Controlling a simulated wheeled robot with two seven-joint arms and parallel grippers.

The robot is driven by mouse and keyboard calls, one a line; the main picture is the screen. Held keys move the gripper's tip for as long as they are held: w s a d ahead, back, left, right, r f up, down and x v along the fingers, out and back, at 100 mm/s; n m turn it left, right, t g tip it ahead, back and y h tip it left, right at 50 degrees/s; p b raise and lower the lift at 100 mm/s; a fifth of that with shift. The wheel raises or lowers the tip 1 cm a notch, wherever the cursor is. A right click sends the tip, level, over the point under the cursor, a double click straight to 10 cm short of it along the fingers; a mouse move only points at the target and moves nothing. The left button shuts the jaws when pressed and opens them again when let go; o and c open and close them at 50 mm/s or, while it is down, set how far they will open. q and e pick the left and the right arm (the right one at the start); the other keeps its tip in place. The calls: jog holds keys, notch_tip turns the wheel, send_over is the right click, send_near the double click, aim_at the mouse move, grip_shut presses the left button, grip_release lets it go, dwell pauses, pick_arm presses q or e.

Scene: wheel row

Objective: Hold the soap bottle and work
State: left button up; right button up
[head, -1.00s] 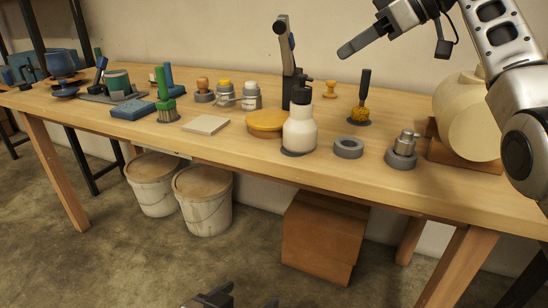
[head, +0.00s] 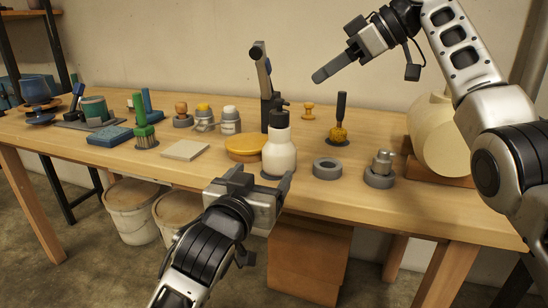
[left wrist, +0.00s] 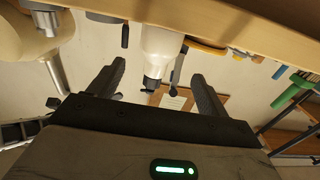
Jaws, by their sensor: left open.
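The soap bottle (head: 281,155) is white with a black pump top and stands upright near the table's front edge. It also shows upside down in the left wrist view (left wrist: 163,42), between the lines of my fingers. My left gripper (head: 262,176) is open and empty in front of the bottle, at the table's front edge; in the left wrist view its fingers (left wrist: 158,72) are spread apart. My right gripper (head: 318,76) hangs above the back of the table, pointing left; its finger spacing is hidden.
A yellow-lidded round dish (head: 245,147) stands just left of the bottle, and a grey ring (head: 327,168) lies to its right. A dark upright stand (head: 264,85) is behind it. A pale tile (head: 185,150) and a brush (head: 143,125) are further left.

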aim_at(274, 158)
pick_arm(q)
jog(key=x, duration=1)
jog(key=shift+w, duration=0.1)
jog(key=c, duration=0.5)
jog(key=shift+c, duration=0.3)
jog(key=c, duration=0.6)
